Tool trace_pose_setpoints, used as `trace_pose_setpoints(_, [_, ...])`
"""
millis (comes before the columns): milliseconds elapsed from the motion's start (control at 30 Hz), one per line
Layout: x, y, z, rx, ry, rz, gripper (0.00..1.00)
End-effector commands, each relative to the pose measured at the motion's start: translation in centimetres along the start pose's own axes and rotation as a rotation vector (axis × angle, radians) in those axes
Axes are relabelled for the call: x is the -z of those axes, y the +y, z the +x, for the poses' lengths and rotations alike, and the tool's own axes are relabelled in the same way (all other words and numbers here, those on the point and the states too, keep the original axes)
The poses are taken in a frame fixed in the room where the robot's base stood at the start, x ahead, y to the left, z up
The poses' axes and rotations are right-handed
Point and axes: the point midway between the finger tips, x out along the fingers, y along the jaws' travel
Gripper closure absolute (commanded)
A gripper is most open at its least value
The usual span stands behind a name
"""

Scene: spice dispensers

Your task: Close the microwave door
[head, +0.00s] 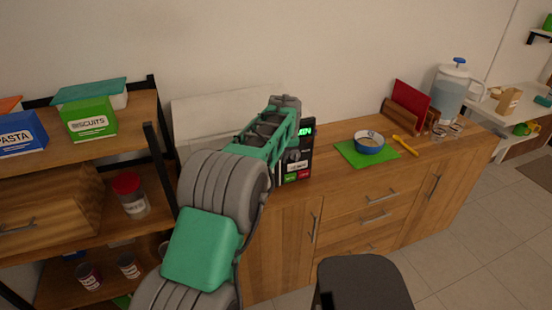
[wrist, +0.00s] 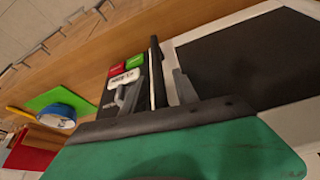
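The microwave (head: 205,108) is a pale box on the wooden cabinet, with a dark control panel (head: 306,150) at its right end. My arm hides most of its front in the head view. In the wrist view the microwave door (wrist: 250,55) shows as a dark pane with a pale frame. A dark upright bar (wrist: 157,70) with a pale edge stands between the door and the buttons. My gripper (wrist: 153,88) has its fingers apart, one on each side of this bar. I cannot tell whether they touch it, or whether the door is fully shut.
A blue bowl (head: 369,143) stands on a green board (head: 352,157) right of the microwave. A red book in a wooden rack (head: 404,116) and a water pitcher (head: 452,92) are farther right. A shelf (head: 135,135) with boxes and jars stands at left.

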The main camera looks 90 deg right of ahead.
Motion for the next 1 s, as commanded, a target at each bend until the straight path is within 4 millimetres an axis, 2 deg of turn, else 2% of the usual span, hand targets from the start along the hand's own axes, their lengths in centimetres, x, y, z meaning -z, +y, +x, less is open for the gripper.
trace_pose_setpoints(167, [0.0,0.1,-1.9,-0.002,0.003,0.000,0.64])
trace_pose_setpoints(300, [0.1,0.0,-5.0,-0.002,0.004,-0.001,0.64])
trace_pose_setpoints(433, [0.1,0.0,-7.0,-0.001,0.003,0.000,0.64])
trace_pose_setpoints(533, [0.0,0.0,-7.7,0.000,0.001,-0.001,0.64])
trace_pose_setpoints(900, [0.1,-0.1,-7.9,0.000,0.001,-0.001,0.64])
trace_pose_setpoints(1000, [0.6,0.0,-9.0,0.000,0.002,-0.001,0.64])
